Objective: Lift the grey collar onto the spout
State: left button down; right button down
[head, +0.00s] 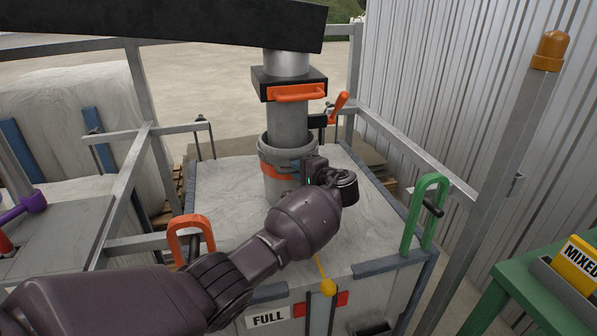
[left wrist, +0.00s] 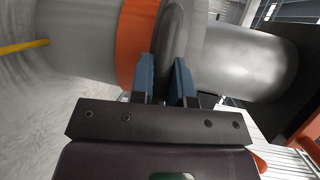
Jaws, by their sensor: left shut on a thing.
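The grey collar (head: 270,152) is a wide ring around the lower part of the grey metal spout (head: 288,122), above the white bag. An orange band (head: 272,170) runs just below its rim. My left gripper (head: 304,168) is at the collar's right front side. In the left wrist view its two blue fingers (left wrist: 165,82) are shut on the dark rim of the collar (left wrist: 172,35), next to the orange band (left wrist: 131,40). The narrower spout (left wrist: 240,60) extends to the right there. The collar's far side is hidden. My right gripper is not in view.
A black clamp with an orange handle (head: 298,92) is higher on the spout. Orange (head: 190,228) and green (head: 425,205) hooks stand at the frame's corners. A metal post (head: 500,165) and green table (head: 545,285) are right.

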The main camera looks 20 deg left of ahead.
pick_arm(q)
jog(key=c, duration=1.1)
grip_release()
jog(key=shift+r, duration=0.4)
jog(key=shift+f, duration=0.1)
jog(key=p+v, duration=0.1)
jog(key=v, duration=0.9)
jog(key=shift+s+d+p, duration=0.2)
jog(key=shift+d+p, duration=0.15)
